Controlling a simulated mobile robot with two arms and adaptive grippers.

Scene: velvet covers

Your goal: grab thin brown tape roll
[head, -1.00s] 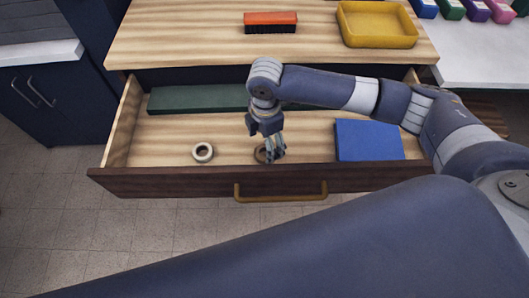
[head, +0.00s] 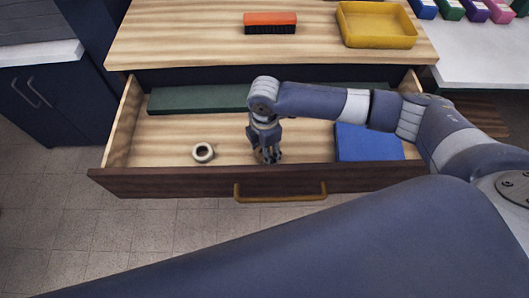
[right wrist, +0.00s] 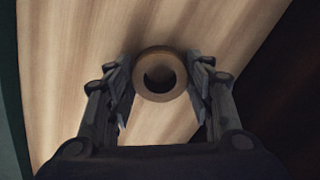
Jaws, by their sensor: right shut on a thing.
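The brown tape roll (right wrist: 160,95) shows in the right wrist view as a tan ring with a dark hole, between my two fingers. My right gripper (head: 270,158) is shut on it inside the open drawer (head: 180,182), close to the front wall. In the head view the gripper hides most of this roll. A second, pale roll (head: 203,152) with a brown core lies to the left on the drawer floor, apart from the gripper. My left gripper is not in view.
A blue flat box (head: 368,143) lies at the drawer's right. A long green item (head: 195,99) lies along the back. A brush (head: 270,23) and a yellow tray (head: 375,25) stand on the top above. The drawer's left floor is mostly free.

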